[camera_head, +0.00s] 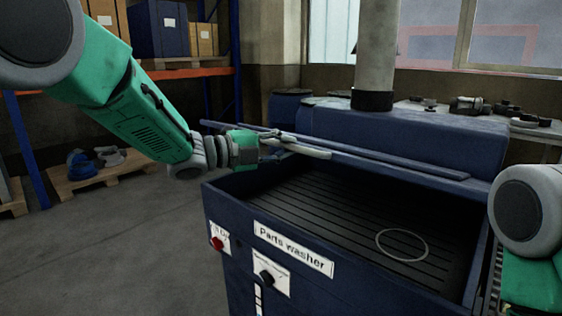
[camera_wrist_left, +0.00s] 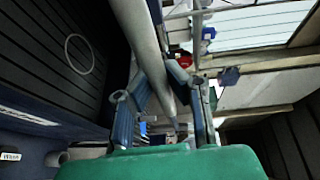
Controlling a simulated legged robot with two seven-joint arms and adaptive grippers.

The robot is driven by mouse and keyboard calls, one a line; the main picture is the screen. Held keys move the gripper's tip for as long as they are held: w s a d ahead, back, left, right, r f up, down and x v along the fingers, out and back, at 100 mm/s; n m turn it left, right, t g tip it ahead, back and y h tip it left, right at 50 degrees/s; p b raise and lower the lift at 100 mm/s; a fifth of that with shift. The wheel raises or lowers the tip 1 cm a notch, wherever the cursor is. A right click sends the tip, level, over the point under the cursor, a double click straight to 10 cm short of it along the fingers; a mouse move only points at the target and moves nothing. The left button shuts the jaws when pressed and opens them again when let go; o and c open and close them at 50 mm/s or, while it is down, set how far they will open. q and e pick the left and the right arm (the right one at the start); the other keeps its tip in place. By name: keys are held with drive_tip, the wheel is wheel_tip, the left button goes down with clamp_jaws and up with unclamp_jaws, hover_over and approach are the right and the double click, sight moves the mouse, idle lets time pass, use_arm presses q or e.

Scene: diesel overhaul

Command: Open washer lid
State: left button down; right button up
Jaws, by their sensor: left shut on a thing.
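The parts washer (camera_head: 300,262) is a dark blue cabinet with a front label. Its tub is uncovered, showing a dark slatted floor (camera_head: 330,205). The blue lid (camera_head: 400,168) is raised above the tub's back part and shows nearly edge-on. My left gripper (camera_head: 290,146) is shut on the grey bar-like handle at the lid's edge. In the left wrist view, the grey bar (camera_wrist_left: 143,40) runs between the fingers (camera_wrist_left: 162,100). The exact finger contact is partly hidden. My right arm shows at the right edge; its gripper is out of view.
A thin ring (camera_head: 402,245) lies on the tub floor. A red button (camera_head: 217,243) and a dark knob (camera_head: 266,278) are on the washer's front. A grey pipe (camera_head: 376,50) rises behind. A pallet (camera_head: 98,176) with parts lies at left; the floor between is clear.

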use_arm(q)
drive_tip(key=w+d+r+p, duration=0.2)
drive_tip(key=r+p, duration=0.3)
drive_tip(key=r, duration=0.3)
drive_tip(key=w+d+r+p, duration=0.3)
drive_tip(key=w+r+p, duration=0.2)
drive_tip(key=r, duration=0.4)
drive_tip(key=shift+w+r+p, duration=0.15)
drive_tip(key=shift+r+p, duration=0.05)
drive_tip(key=shift+p, duration=0.15)
drive_tip(key=shift+d, duration=0.1)
